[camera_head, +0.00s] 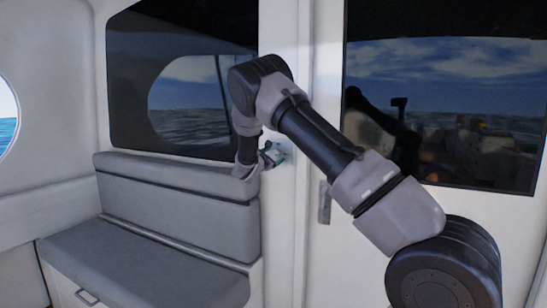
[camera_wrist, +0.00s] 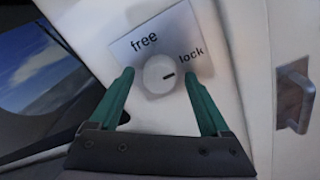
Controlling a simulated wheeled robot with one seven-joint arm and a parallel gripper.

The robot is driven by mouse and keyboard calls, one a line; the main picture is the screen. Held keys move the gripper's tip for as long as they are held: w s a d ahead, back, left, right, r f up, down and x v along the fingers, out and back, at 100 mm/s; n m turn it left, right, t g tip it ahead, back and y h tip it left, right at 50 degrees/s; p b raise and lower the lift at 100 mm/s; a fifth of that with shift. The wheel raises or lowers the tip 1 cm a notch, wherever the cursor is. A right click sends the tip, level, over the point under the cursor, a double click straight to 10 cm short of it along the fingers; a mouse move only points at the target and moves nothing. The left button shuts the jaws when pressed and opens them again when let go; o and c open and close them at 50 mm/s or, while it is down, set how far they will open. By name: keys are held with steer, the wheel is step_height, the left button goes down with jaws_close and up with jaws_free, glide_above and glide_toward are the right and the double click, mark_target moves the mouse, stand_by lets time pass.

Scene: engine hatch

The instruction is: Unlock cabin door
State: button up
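The lock knob (camera_wrist: 158,75) is a round white dial on a light plate (camera_wrist: 165,35) marked "free" and "lock". Its dark mark points right, toward the word "lock". My gripper (camera_wrist: 158,77) is open, its green fingertips on either side of the knob with visible gaps; I cannot tell how far they are from the plate. In the head view my gripper (camera_head: 273,155) is at the white post left of the cabin door (camera_head: 350,240), and the knob is hidden there. A metal door handle (camera_head: 324,203) is on the door, and it also shows in the wrist view (camera_wrist: 296,97).
A grey cushioned bench (camera_head: 140,255) stands left of the door under a dark window (camera_head: 150,70). The door has a large dark window (camera_head: 440,65) reflecting sea. My arm crosses in front of the door.

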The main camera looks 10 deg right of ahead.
jaws_close()
steer(key=shift+n, duration=0.3)
steer(key=n, duration=0.3)
steer(key=shift+n, duration=0.4)
steer(key=n, duration=0.8)
steer(key=shift+n+g, duration=0.4)
steer(key=n, duration=0.3)
steer(key=shift+n, duration=0.4)
